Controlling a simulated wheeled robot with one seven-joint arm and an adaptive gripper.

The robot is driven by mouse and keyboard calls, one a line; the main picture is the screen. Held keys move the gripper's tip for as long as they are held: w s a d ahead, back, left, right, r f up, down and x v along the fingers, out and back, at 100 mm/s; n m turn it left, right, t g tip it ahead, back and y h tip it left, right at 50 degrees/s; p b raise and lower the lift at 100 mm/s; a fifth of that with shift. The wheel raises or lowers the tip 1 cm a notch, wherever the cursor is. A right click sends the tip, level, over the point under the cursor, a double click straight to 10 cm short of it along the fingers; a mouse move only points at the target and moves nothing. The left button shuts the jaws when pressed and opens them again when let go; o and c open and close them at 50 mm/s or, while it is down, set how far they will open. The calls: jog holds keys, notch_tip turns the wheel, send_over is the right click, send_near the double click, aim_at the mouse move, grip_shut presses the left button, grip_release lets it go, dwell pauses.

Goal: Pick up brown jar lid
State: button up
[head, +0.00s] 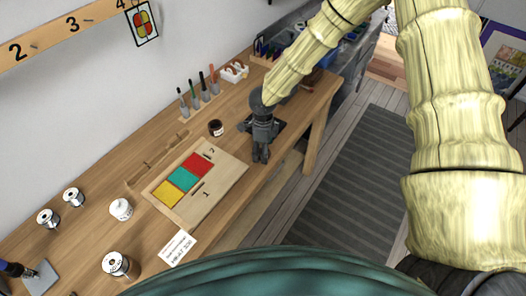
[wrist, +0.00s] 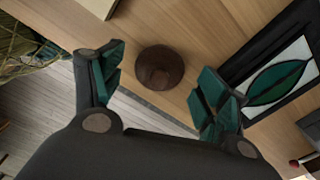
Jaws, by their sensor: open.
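The brown jar lid (wrist: 160,67) shows in the wrist view as a dark brown round piece on the wooden table, close to the table's edge. My gripper (wrist: 160,82) is open, with one green-padded finger to either side of the lid in the picture. Nothing is held between the fingers, and the lid looks some way beyond their tips. In the head view my gripper (head: 260,157) points down over the table near its front edge. I cannot make out the lid there; the gripper seems to hide it.
A dark-framed panel with a green leaf (wrist: 280,75) lies right of the lid. A pale board (head: 225,177) with red, teal and yellow pieces lies left of my gripper. A dark jar (head: 215,128) stands behind it. Upright tools (head: 200,90) stand near the wall.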

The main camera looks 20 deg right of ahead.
jog(key=shift+d+f, duration=0.1)
jog(key=shift+f, duration=0.35)
jog(key=c, duration=0.9)
jog(key=shift+r, duration=0.1)
jog(key=shift+r+b, duration=0.4)
jog(key=shift+s+r+b, duration=0.2)
jog(key=shift+r+b, duration=0.2)
jog(key=shift+r, duration=0.2)
jog(key=shift+s+r+b, duration=0.15)
jog(key=shift+r+b, duration=0.25)
jog(key=shift+r, duration=0.2)
jog(key=s+r+b, duration=0.1)
jog(key=s, duration=0.4)
jog(key=s+r+b, duration=0.1)
jog(key=s, duration=0.4)
jog(key=s+b, duration=0.1)
jog(key=s, duration=0.4)
jog(key=shift+s+a+r, duration=0.15)
jog(key=shift+a+r, duration=0.25)
